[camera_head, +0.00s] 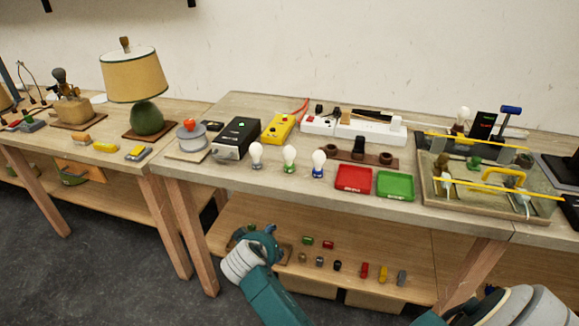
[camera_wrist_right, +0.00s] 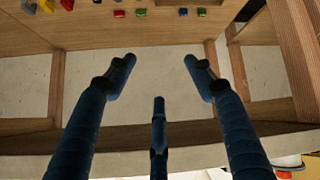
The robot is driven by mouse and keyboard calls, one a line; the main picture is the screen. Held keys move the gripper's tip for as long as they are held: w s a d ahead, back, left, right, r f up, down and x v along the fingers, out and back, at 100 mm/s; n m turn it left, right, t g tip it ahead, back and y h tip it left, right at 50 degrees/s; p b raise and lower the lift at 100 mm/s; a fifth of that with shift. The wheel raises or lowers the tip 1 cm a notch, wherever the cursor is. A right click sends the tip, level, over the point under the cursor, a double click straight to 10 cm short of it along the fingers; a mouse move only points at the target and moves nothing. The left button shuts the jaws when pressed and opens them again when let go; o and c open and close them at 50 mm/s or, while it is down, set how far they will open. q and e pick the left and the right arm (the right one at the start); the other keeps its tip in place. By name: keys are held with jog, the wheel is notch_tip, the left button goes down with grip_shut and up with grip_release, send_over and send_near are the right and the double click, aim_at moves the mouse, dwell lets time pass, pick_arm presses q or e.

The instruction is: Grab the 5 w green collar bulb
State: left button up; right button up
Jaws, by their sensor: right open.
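The green collar bulb (camera_head: 289,158) stands upright on the workbench, its white globe above a green base. It is the middle of three bulbs, between a grey collar bulb (camera_head: 256,156) and a blue collar bulb (camera_head: 318,163). My right gripper (camera_head: 262,242) is in front of the bench, below the tabletop edge and well under the bulbs; its fingers are largely hidden in the head view. In the right wrist view the right gripper (camera_wrist_right: 158,75) has its fingers spread and empty. My left gripper is not in view.
A black box (camera_head: 236,138) and yellow meter (camera_head: 279,127) stand behind the bulbs. Red (camera_head: 353,179) and green (camera_head: 395,186) trays lie to their right. The lower shelf (camera_head: 400,245) holds several small parts. The front bench edge lies between the right gripper and bulbs.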

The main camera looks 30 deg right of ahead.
notch_tip(320, 180, up, 10)
jog(key=d+m+h, duration=0.2)
jog(key=d+m, duration=0.1)
jog(key=m+h, duration=0.3)
jog(key=m, duration=0.2)
send_near(287, 153)
jog(key=x, duration=0.5)
jog(key=shift+w+a, duration=0.15)
jog(key=shift+a, duration=0.05)
jog(key=p+x, duration=0.1)
jog(key=x, duration=0.5)
jog(key=shift+p, duration=0.4)
jog(key=shift+c, duration=1.3)
jog(key=c, duration=0.8)
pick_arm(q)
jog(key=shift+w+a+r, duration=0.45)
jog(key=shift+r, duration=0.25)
pick_arm(e)
jog(key=shift+c, duration=0.6)
jog(key=shift+r, duration=0.15)
